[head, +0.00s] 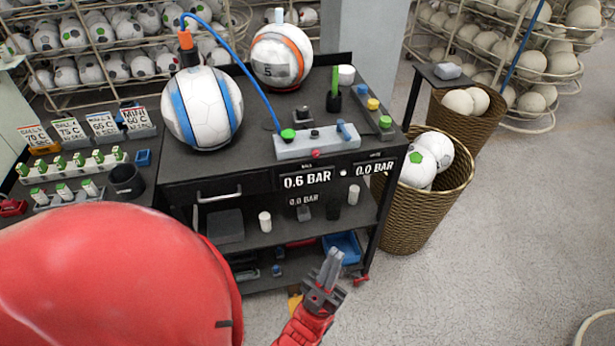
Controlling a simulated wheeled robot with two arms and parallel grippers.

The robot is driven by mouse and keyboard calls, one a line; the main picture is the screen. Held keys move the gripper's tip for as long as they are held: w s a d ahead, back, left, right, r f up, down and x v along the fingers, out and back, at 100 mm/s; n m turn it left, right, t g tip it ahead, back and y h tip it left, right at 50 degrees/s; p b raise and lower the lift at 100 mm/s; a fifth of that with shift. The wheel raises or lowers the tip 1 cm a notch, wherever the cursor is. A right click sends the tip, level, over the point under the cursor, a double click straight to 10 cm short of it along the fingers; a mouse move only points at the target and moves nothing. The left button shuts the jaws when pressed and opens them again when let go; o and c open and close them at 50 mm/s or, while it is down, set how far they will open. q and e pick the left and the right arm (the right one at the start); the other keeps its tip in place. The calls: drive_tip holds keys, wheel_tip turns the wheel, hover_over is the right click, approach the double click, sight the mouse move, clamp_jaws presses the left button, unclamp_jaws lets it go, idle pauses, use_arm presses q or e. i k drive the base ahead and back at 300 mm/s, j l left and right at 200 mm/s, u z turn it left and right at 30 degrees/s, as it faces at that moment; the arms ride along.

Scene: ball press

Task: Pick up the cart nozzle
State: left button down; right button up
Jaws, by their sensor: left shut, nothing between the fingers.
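The black cart (245,155) stands in the middle. The hose arcs down to a grey gauge block (315,142) on the cart top. I take this fitting for the cart nozzle. My left gripper (332,262) is shut and empty, low in front of the cart's right side, well below and right of the fitting. Its red arm fills the lower left. My right gripper is not in view.
A white and orange ball (281,57) sits at the cart's back. A green-topped tool (334,88) stands right of it. The display reads 0.6 BAR and 0.0 BAR. A wicker basket (427,205) of balls stands at right.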

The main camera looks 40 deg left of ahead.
sight(190, 54)
drive_tip(key=u, duration=1.75)
